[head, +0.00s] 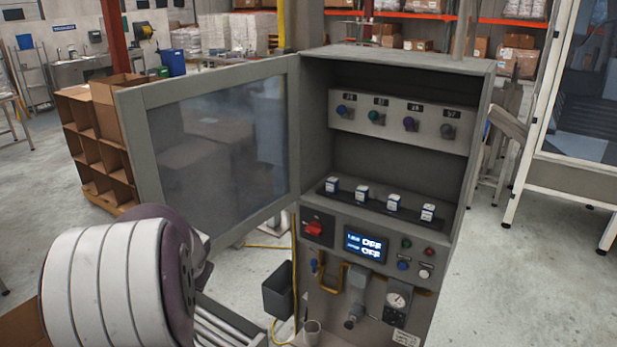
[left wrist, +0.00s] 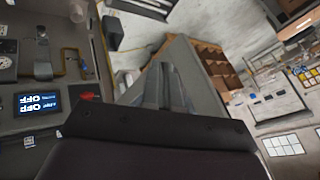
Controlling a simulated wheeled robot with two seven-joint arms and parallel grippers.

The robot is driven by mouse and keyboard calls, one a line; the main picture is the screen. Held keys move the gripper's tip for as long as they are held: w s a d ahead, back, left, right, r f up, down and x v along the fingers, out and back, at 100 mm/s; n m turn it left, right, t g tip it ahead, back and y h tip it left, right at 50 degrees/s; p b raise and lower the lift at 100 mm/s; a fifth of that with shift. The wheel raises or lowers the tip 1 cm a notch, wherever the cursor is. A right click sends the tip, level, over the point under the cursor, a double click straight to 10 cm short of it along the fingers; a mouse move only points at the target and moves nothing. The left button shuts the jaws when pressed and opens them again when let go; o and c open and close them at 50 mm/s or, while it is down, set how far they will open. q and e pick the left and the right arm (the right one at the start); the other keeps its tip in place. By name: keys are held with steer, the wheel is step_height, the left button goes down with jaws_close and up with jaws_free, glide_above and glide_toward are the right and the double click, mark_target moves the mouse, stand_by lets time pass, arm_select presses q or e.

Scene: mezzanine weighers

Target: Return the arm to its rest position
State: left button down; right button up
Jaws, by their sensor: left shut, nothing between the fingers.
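My left arm (head: 110,285), white and ribbed with a dark purple-grey joint, reaches in at the lower left of the head view. It is in front of the cabinet's open door and clear of the cabinet front. My left gripper (left wrist: 166,84) shows in the left wrist view with its fingers together and nothing between them. The gripper cannot be made out in the head view. The grey cabinet (head: 395,64) stands at centre right, and its glazed door (head: 215,140) is swung open to the left. My right gripper is in neither view.
The cabinet holds several small labelled blocks (head: 393,202) on a dark strip below a row of coloured knobs. Below are a red switch (head: 313,229) and a display (head: 366,245) reading OFF. Cardboard shelving (head: 88,150) stands behind the door.

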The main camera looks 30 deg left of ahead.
arm_select(q)
steer(key=s+d+f+m+g+h+b, duration=0.1)
steer(key=d+f+h+b, duration=0.1)
steer(key=d+f, duration=0.4)
steer(key=s+d+f+m+h+b, duration=0.1)
steer(key=d+f, duration=0.5)
steer(key=d, duration=0.7)
steer(key=s+d+f+g+h+b, duration=0.1)
steer(key=s+d+f+h+b, duration=0.1)
steer(key=d+f, duration=0.4)
steer(key=d+h+b, duration=0.1)
steer(key=d+b, duration=0.1)
steer(key=d, duration=0.2)
steer(key=shift+d+m+g+b, duration=0.2)
steer(key=shift+m+g+b, duration=0.1)
steer(key=shift+m+b, duration=0.1)
